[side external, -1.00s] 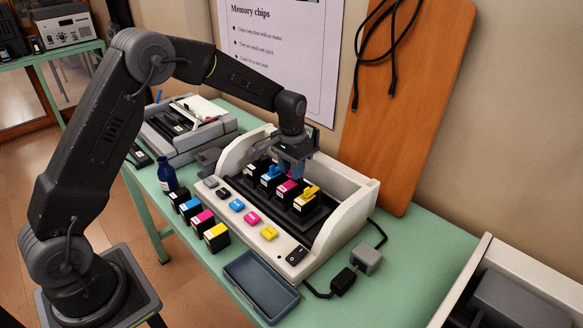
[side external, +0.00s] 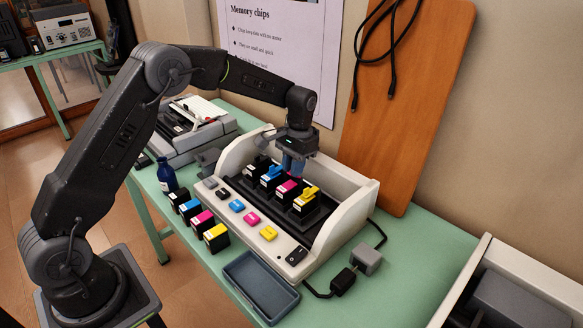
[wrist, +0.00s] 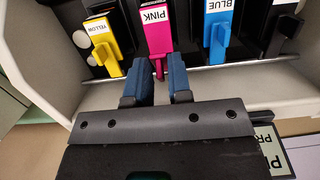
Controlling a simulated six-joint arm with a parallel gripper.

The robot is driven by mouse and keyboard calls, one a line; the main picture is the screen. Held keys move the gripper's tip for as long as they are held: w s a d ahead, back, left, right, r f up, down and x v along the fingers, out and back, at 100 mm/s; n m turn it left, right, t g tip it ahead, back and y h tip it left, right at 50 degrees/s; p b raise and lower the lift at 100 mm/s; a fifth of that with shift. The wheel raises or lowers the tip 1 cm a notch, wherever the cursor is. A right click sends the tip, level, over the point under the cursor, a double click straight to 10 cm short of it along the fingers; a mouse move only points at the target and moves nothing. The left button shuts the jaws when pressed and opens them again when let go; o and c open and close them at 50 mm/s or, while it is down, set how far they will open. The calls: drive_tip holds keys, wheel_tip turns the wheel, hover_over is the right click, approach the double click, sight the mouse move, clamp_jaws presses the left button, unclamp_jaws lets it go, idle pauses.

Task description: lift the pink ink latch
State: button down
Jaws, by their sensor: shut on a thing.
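The pink ink cartridge (wrist: 155,40) sits in the printer carriage between the blue (wrist: 217,32) and yellow (wrist: 103,38) ones. Its pink latch (wrist: 159,68) is a narrow tab at the cartridge's near end, between my two blue fingers in the wrist view. My gripper (side external: 293,170) is over the carriage and shut on that latch. In the side view the fingers stand just behind the pink cartridge (side external: 287,187) and partly hide the latch. Whether the latch has risen is hard to tell.
The white printer (side external: 355,190) has raised side walls around the carriage. Coloured buttons (side external: 252,219) line its front. Several loose cartridges (side external: 216,237) and a dark blue bottle (side external: 167,175) stand in front. An empty grey tray (side external: 262,288) lies at the front right.

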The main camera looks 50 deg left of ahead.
drive_tip(key=shift+w+r+g, duration=0.1)
drive_tip(key=shift+w+g, duration=0.2)
drive_tip(key=shift+g, duration=0.4)
drive_tip(key=shift+w+r+g, duration=0.1)
drive_tip(key=shift+w+g, duration=0.2)
drive_tip(key=shift+g, duration=0.4)
drive_tip(key=c, duration=1.3)
unclamp_jaws()
drive_tip(key=shift+v, duration=3.75)
